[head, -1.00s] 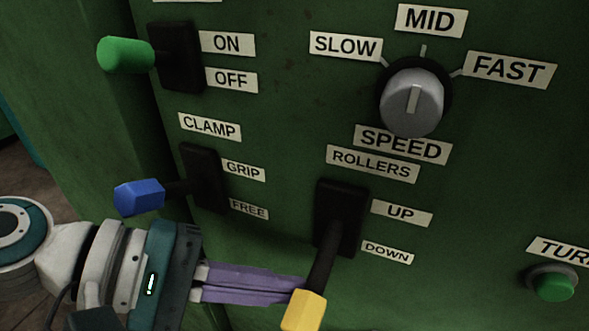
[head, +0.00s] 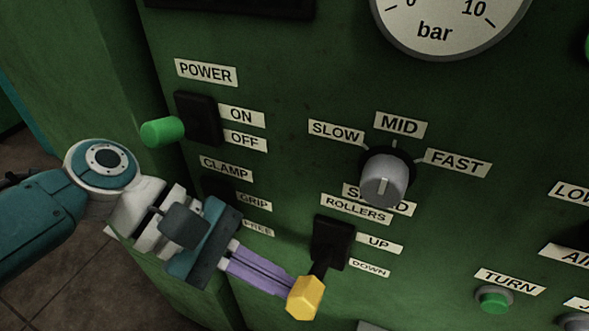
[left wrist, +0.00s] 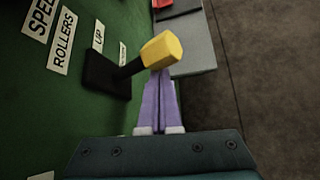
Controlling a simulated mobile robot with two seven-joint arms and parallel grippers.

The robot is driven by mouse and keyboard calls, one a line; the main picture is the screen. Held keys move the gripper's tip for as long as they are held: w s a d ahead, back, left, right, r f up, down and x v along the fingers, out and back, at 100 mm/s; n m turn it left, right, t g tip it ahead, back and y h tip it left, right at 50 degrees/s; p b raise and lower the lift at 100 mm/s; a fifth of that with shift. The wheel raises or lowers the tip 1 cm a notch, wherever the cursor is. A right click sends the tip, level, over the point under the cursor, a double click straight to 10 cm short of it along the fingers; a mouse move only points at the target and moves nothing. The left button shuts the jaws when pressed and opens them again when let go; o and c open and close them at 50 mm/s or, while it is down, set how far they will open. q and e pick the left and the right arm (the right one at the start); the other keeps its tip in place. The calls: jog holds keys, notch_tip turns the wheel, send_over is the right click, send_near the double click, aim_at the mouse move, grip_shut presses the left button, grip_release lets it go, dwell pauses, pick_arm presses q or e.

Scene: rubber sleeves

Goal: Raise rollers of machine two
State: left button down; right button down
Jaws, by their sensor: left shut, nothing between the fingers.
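The ROLLERS switch is a black plate (head: 333,243) with a lever ending in a yellow knob (head: 306,298), on the green machine panel. The lever sticks outward and slants down, toward the DOWN label (head: 369,269); the UP label (head: 379,243) is above that. My left gripper (head: 291,290) is shut and empty, its purple fingers reaching the knob from the left. In the left wrist view the fingertips (left wrist: 161,75) end right at the yellow knob (left wrist: 162,50); I cannot tell whether they press on it. My right gripper is not in view.
A green POWER lever (head: 163,131) juts out above my left wrist. My gripper partly covers the CLAMP switch (head: 217,190). A grey SPEED knob (head: 385,180) is above right, and a green TURN button (head: 494,299) at the lower right.

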pick_arm(q)
jog(key=shift+r+p, duration=0.8)
jog(key=p+v, duration=0.2)
jog(key=v, duration=0.8)
jog(key=shift+p, duration=0.3)
